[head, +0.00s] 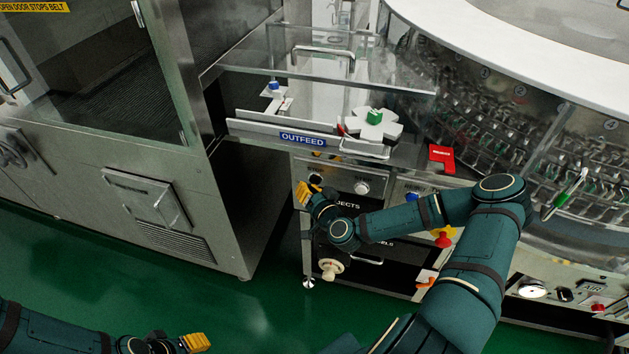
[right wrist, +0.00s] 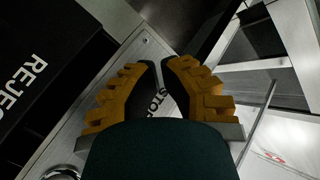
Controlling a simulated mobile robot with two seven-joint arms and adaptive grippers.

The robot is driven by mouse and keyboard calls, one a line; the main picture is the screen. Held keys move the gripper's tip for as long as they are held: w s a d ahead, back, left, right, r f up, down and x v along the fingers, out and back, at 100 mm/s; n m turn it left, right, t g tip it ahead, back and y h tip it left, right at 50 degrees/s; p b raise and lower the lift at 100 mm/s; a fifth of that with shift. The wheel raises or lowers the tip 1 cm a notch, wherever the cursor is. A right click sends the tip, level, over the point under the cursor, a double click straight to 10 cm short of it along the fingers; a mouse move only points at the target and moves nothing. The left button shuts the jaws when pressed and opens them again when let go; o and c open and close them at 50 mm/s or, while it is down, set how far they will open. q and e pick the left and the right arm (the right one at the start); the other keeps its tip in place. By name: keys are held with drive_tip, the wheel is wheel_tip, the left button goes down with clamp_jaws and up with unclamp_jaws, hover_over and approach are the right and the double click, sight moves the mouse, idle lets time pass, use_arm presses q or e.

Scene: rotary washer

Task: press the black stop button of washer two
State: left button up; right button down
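A black round button (head: 315,180) sits on the silver upper strip of the panel lettered "JECTS", below the OUTFEED sign. My right gripper (head: 304,195) is just below and left of it, in front of the panel; contact cannot be told. In the right wrist view my gripper's yellow fingers (right wrist: 158,72) are nearly together with a narrow gap, holding nothing. A "STOP" label (right wrist: 163,98) shows in that gap; I cannot make out the black button there. My left gripper (head: 195,343) is low at the left, above the green floor, away from the panel.
A pale button (head: 362,188) sits to the right on the same strip. A clear guard and ledge with the OUTFEED sign (head: 303,139) overhang the panel. Green floor (head: 120,270) is clear.

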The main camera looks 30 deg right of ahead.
drive_tip(key=shift+a, duration=0.1)
drive_tip(key=s+a, duration=0.1)
drive_tip(key=a, duration=0.1)
drive_tip(key=s+a, duration=0.1)
drive_tip(key=s, duration=0.1)
drive_tip(key=shift+s+a+p, duration=0.2)
drive_tip(key=shift+a+p, duration=0.15)
drive_tip(key=shift+p, duration=0.05)
idle(0.8)
drive_tip(key=s+a+f+n+g+y, duration=0.2)
drive_tip(key=a+f+g+y, duration=0.1)
drive_tip(key=a, duration=0.4)
drive_tip(key=s+a+f+n+g+y, duration=0.1)
drive_tip(key=a+f+n+g+y, duration=0.15)
drive_tip(key=a, duration=0.45)
drive_tip(key=s+a+n+g, duration=0.1)
drive_tip(key=s+a+g, duration=0.1)
drive_tip(key=s+g, duration=0.2)
drive_tip(key=s+a+f+n+g, duration=0.1)
drive_tip(key=s+a+g, duration=0.2)
drive_tip(key=s, duration=0.7)
drive_tip(key=shift+a+f+g, duration=0.25)
drive_tip(key=shift+a+g, duration=0.1)
drive_tip(key=shift+g, duration=0.8)
